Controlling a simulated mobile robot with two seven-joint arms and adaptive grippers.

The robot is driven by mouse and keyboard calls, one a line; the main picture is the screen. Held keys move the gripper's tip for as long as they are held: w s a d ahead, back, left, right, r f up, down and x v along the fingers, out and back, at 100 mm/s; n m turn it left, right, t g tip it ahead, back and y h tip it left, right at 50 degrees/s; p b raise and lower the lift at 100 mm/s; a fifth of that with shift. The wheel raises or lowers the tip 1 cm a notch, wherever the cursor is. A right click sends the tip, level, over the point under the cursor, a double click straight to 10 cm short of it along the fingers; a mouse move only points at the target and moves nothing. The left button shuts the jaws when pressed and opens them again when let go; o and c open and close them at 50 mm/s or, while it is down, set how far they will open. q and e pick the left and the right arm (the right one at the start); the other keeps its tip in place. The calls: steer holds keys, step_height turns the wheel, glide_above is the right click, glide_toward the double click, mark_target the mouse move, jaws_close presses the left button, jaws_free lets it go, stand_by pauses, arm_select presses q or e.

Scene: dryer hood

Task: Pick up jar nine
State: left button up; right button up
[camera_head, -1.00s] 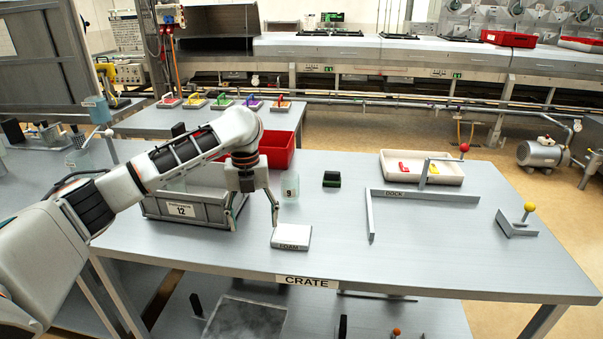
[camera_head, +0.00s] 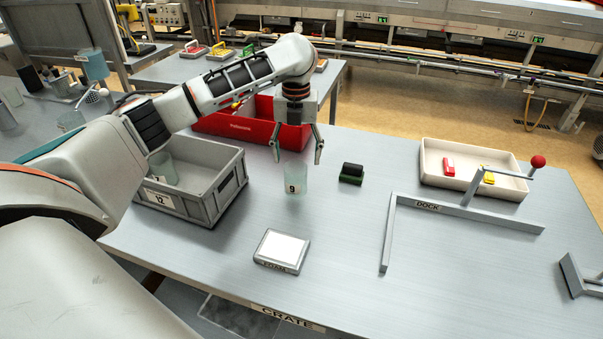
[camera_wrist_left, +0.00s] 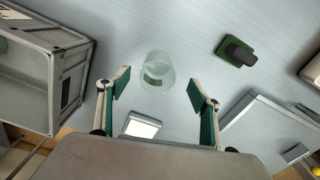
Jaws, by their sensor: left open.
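Jar nine (camera_head: 295,178) is a clear, pale green glass with a "9" label, upright on the grey table. In the left wrist view the jar (camera_wrist_left: 157,71) shows from above, beyond and between the fingertips. My left gripper (camera_head: 297,152) is open and empty, pointing down just above the jar, its fingers to either side of the rim in the head view. The gripper's fingers (camera_wrist_left: 159,84) also show spread apart in the left wrist view. My right gripper is in neither view.
A grey crate labelled 12 (camera_head: 222,203) holding another jar (camera_head: 163,168) stands left. A red bin (camera_head: 235,124) is behind. A foam pad (camera_head: 282,250) lies in front, a green-black block (camera_head: 351,173) right. The dock frame (camera_head: 440,207) and white tray (camera_head: 427,158) are farther right.

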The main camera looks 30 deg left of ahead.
mark_target(295, 167)
arm_select(q)
steer(key=shift+s+f, duration=0.3)
steer(key=shift+f, duration=0.65)
steer(key=f, duration=0.5)
steer(key=shift+s, duration=0.2)
steer(key=c, duration=1.2)
